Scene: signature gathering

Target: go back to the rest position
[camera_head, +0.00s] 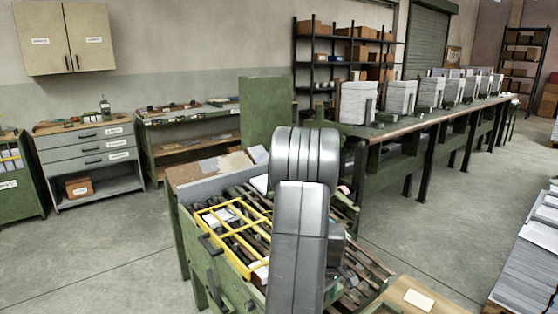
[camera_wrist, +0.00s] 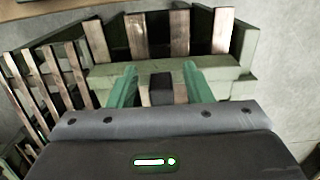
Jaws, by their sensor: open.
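My gripper (camera_wrist: 160,70) shows in the wrist view with its two greenish fingers spread apart. No held object is visible between them; a small dark block shows in the gap, and I cannot tell what it is. The fingers are over a green beam (camera_wrist: 228,72) of a slatted bench. In the head view my grey arm stands in the middle and hides the gripper.
A yellow divided frame (camera_head: 222,246) lies on the green bench, left of my arm. A long table (camera_head: 437,118) with several paper stacks runs behind on the right. Drawers (camera_head: 90,152) stand at the left. Paper piles (camera_head: 528,262) are at the right. Open floor lies between.

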